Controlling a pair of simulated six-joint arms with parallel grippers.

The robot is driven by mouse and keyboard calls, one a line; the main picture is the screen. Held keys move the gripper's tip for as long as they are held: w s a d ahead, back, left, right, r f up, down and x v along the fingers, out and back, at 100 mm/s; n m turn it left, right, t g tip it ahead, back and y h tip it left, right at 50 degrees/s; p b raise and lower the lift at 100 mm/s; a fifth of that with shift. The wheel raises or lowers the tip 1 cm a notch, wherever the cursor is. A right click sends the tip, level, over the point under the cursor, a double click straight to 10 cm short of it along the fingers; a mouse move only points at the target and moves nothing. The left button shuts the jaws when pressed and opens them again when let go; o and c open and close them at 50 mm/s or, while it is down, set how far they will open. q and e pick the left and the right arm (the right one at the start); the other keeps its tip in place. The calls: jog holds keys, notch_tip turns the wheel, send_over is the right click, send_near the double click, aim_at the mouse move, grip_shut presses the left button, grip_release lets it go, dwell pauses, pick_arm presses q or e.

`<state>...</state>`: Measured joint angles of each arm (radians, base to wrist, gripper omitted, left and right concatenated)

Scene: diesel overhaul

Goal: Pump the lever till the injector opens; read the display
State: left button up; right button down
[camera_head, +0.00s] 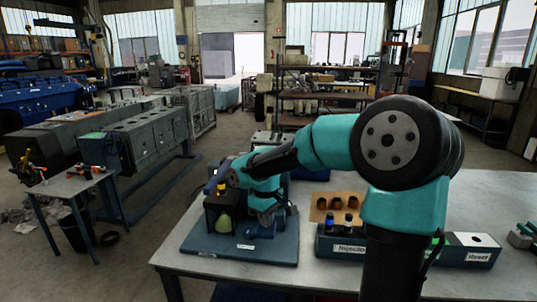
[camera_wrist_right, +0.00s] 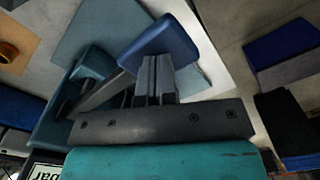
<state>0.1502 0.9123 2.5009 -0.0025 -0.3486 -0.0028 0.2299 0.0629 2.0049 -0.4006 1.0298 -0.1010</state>
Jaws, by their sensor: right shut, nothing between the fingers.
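The test stand's blue base plate (camera_head: 240,250) is at the front left of the bench. On it stands a dark injector holder (camera_head: 221,203) with a yellow-topped part and a greenish bowl below. My right gripper (camera_head: 266,216) is low beside the holder, on its right. In the right wrist view my right gripper's fingers (camera_wrist_right: 154,78) are shut and empty, close against a blue lever grip (camera_wrist_right: 160,38); I cannot tell whether they touch. A grey lever bar (camera_wrist_right: 98,98) runs to the grip. A panel marked "bar" (camera_wrist_right: 48,171) is cut off; no reading shows. My left gripper is out of view.
A labelled tray (camera_head: 345,246) with injectors stands right of the plate, and another box (camera_head: 472,252) farther right. A tan block with dark holes (camera_head: 335,205) lies behind. My right arm hides part of the bench. A side table (camera_head: 75,184) is at left.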

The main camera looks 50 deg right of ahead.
jog(key=shift+r, duration=0.95)
jog(key=shift+r, duration=2)
jog(key=shift+a, duration=0.1)
